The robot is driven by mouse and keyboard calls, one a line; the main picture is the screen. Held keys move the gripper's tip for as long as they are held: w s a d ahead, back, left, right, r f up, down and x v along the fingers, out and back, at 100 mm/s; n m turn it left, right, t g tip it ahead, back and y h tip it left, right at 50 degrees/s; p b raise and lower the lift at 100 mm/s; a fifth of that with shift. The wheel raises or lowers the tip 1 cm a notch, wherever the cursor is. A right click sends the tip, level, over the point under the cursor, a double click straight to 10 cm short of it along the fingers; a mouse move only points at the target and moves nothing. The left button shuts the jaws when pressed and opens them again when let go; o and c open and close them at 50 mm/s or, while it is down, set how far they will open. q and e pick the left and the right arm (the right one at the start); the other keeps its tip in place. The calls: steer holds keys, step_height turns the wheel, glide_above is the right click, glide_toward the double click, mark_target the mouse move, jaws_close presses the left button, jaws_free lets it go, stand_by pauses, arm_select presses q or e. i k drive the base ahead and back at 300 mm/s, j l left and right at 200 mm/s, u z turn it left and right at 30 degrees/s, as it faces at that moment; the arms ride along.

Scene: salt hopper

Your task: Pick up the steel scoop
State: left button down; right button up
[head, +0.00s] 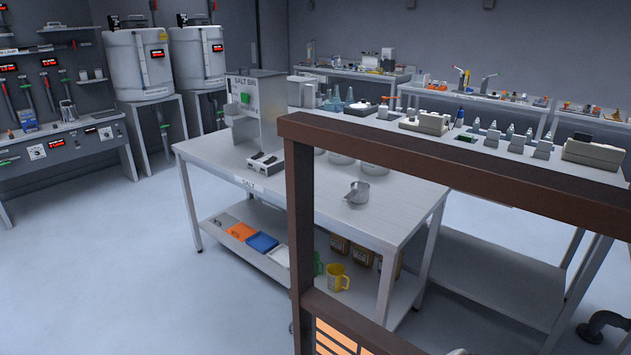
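A small grey metal vessel (358,192), which looks like the steel scoop, sits on the light grey table (410,200) near its right front part. It is small in the head view, so its handle and opening are hard to make out. Neither of my grippers shows in the head view.
A salt bin (262,105) and a small grey device (266,163) stand on the table's left part. A dark brown frame (300,230) crosses close in front, hiding part of the table. Mugs, including a yellow one (337,278), stand on the lower shelf. The floor at left is clear.

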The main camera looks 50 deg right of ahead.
mark_target(359, 192)
steer(key=i+z, duration=0.1)
steer(key=i, duration=0.6)
steer(key=i+j+z, duration=0.1)
steer(key=i, duration=0.6)
steer(key=i+j+z, duration=0.1)
steer(key=i, duration=0.55)
steer(key=i+l+z, duration=0.15)
steer(key=i+z, duration=0.15)
steer(key=z, duration=0.2)
steer(key=i+z, duration=0.35)
steer(key=z, duration=0.15)
steer(key=i+j+z, duration=0.1)
steer(key=i+z, duration=0.25)
steer(key=z, duration=0.15)
steer(key=i+j+z, duration=0.2)
steer(key=z, duration=0.3)
steer(key=i+j, duration=0.05)
steer(key=i, duration=0.05)
